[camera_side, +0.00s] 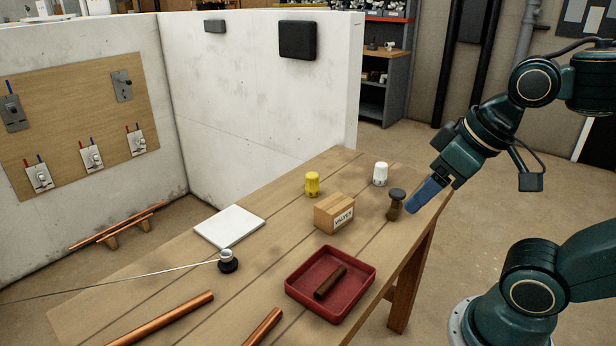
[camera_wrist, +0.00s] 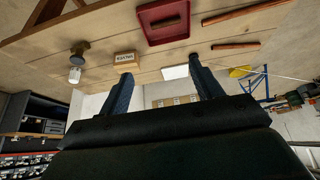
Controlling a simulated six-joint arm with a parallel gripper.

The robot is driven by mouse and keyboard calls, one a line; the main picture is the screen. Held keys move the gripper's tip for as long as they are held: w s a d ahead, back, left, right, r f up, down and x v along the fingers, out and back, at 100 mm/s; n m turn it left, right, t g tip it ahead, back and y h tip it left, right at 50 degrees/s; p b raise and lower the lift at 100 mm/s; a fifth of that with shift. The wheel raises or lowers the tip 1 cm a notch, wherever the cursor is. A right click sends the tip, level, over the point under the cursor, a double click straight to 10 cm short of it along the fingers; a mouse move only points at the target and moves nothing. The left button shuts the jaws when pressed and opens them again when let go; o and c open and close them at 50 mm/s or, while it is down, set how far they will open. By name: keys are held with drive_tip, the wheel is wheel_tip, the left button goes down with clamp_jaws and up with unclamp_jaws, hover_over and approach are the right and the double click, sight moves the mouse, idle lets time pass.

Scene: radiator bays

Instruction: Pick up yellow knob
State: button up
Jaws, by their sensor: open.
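The yellow knob (camera_side: 312,184) stands upright on the wooden table in the side view, behind the cardboard box and left of the white knob (camera_side: 380,174). I cannot make out the yellow knob in the wrist view; a finger may hide it. My gripper (camera_side: 428,194) has blue fingers and is at the table's right edge in the side view, to the right of the yellow knob and well apart from it. In the wrist view my gripper (camera_wrist: 160,72) shows its two fingers spread with nothing between them.
The cardboard box (camera_side: 335,212) sits in front of the yellow knob. A red tray (camera_side: 362,290) holds a brown cylinder. A white panel (camera_side: 229,226) and copper pipes (camera_side: 165,318) lie leftward. A white wall (camera_side: 258,110) rises behind.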

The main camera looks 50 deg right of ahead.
drive_tip(key=m+h, duration=0.2)
drive_tip(key=m, duration=0.3)
hover_over(315, 175)
drive_tip(key=s+a, duration=0.2)
drive_tip(key=s, duration=0.3)
wheel_tip(315, 175, down, 15)
drive_tip(key=shift+w+f, duration=0.2)
drive_tip(key=shift+x, duration=4.25)
